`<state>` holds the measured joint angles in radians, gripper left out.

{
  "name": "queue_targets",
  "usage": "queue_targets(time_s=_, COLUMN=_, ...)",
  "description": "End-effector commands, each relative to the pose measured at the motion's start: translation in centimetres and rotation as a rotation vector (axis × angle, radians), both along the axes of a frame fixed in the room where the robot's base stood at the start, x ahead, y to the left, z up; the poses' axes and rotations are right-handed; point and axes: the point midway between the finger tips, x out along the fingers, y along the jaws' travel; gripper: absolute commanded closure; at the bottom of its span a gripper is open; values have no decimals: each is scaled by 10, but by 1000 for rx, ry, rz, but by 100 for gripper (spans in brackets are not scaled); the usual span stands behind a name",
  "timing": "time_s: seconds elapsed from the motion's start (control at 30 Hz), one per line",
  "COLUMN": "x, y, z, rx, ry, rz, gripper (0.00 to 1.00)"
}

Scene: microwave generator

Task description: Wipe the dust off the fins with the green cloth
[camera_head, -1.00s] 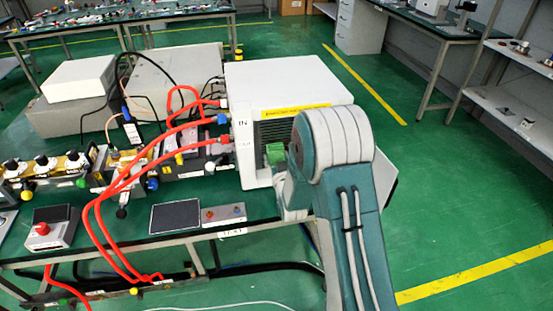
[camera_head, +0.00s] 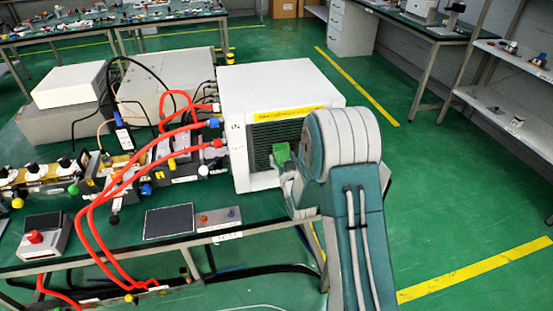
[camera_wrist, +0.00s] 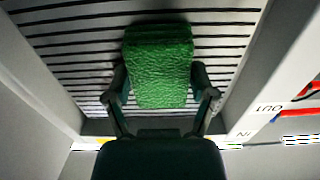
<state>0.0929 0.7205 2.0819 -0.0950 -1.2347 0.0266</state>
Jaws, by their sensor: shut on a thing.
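The green cloth (camera_wrist: 160,68) is a folded, textured pad held between the two fingers of my gripper (camera_wrist: 160,100), which is shut on it. In the wrist view the cloth lies in front of the fins (camera_wrist: 75,65), a panel of dark horizontal slats in a white frame. I cannot tell whether it touches them. In the head view the cloth (camera_head: 281,154) shows at the front grille of the white unit (camera_head: 280,85), and the fins (camera_head: 262,140) show partly beside it. My arm hides the right part of the grille. Dust is hard to make out.
Red hoses (camera_head: 150,150) run from ports left of the grille across the bench. A dark pad (camera_head: 168,222) and a small switch box (camera_head: 218,217) lie on the bench front. A box with a red button (camera_head: 42,238) is at left. Green floor is free at right.

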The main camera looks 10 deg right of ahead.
Motion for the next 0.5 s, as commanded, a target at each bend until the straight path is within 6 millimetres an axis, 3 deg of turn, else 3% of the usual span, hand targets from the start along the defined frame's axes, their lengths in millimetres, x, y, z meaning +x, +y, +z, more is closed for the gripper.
queue_targets(time_s=0.5, x=2, y=-31, z=0, rx=0, ry=0, rz=-2, gripper=66)
